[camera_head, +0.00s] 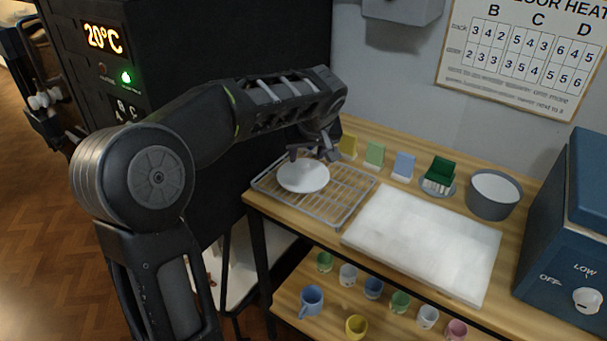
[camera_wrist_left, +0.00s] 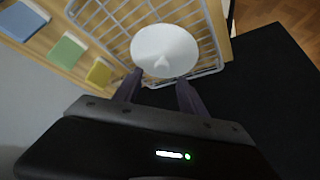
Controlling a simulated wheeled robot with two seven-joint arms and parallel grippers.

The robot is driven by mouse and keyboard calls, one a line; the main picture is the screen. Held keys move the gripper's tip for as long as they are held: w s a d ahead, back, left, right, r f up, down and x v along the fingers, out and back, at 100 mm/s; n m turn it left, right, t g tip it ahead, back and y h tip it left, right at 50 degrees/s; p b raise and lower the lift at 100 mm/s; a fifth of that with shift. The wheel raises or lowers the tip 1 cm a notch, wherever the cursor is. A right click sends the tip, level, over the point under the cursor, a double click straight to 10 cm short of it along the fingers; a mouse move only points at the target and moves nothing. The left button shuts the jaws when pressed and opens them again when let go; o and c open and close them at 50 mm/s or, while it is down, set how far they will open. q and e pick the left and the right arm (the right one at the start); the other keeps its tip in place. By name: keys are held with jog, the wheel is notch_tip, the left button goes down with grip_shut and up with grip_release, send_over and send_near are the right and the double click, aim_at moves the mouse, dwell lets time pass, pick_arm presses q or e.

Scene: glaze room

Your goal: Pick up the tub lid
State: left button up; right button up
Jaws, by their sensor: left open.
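The tub lid is a white round disc (camera_head: 303,176) lying on a wire rack (camera_head: 338,212) at the left end of the table. In the left wrist view the lid (camera_wrist_left: 165,48) shows a small knob on its top, facing the camera. My left gripper (camera_head: 307,151) is over the far edge of the lid, with its fingers pointing toward it. In the left wrist view the open fingers (camera_wrist_left: 158,84) are apart, near the lid's edge, with nothing between them. Whether they touch the lid I cannot tell. My right gripper is not in view.
A grey tub (camera_head: 494,196) stands at the back right, near a blue box with a dial (camera_head: 570,235). A white slab (camera_head: 424,242) covers the table's middle. Coloured tiles (camera_head: 375,154) stand behind the rack. Cups (camera_head: 311,300) fill the lower shelf. A black cabinet (camera_head: 215,45) is at left.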

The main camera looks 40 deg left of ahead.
aim_at(303, 164)
pick_arm(q)
jog(key=p+x, duration=0.1)
jog(key=x, duration=0.4)
jog(key=shift+s+a+f, duration=0.1)
jog(key=shift+f, duration=0.1)
jog(key=shift+c, duration=0.2)
grip_shut()
dwell(0.6)
